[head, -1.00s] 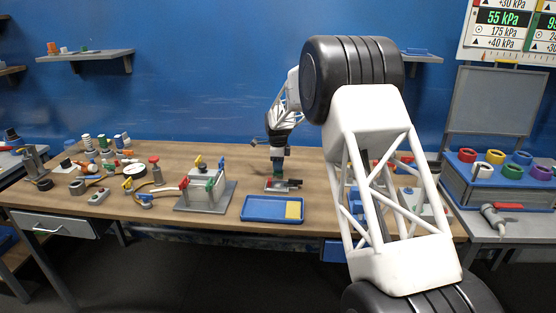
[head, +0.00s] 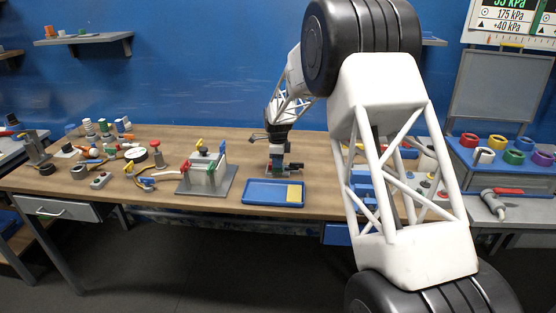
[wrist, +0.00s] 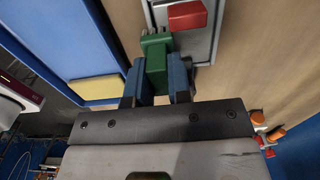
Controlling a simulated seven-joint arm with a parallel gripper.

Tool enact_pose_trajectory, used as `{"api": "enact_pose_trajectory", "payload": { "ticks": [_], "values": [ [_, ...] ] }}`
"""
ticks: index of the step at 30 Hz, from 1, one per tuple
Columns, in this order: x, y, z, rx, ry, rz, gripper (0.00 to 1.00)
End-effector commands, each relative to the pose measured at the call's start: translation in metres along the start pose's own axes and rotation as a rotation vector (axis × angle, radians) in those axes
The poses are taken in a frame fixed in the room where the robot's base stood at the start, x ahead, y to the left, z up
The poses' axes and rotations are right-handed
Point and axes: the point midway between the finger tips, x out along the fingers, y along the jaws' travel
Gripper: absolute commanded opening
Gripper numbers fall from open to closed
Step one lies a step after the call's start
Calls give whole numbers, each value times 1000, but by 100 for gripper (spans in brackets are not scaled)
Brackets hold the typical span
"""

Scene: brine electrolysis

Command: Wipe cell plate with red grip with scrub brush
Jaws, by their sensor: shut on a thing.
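My gripper (wrist: 158,82) has its blue fingers shut on a green scrub brush (wrist: 155,55). The brush's head end points away from my palm, with small bristles just visible at its tip. A grey cell plate (wrist: 206,42) with a red grip (wrist: 187,15) lies at the top of the wrist view. The brush tip overlaps the plate's near edge in that view; whether it touches cannot be told. In the head view my gripper (head: 277,154) points down at the plate, which it partly hides.
A blue tray (head: 250,199) with a yellow sponge (head: 293,194) lies just in front of the plate. A grey fixture with colored handles (head: 205,179) stands to its left. Several fittings crowd the bench's left end. My arm hides much of the bench's right side.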

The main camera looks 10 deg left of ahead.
Motion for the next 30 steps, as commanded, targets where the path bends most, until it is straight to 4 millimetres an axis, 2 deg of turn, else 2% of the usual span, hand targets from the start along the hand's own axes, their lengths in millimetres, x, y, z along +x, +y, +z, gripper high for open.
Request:
{"api": "enact_pose_trajectory", "payload": {
  "ticks": [2, 14, 27, 30],
  "values": [
    [2, 3, 0, 0, 0, 2, 0],
    [1, -20, 0, 0, 0, 0, 0],
    [1, -60, 0, 1, 0, 0, 0],
    [-4, -62, 0, 0, 0, -1, 0]
  ]
}}
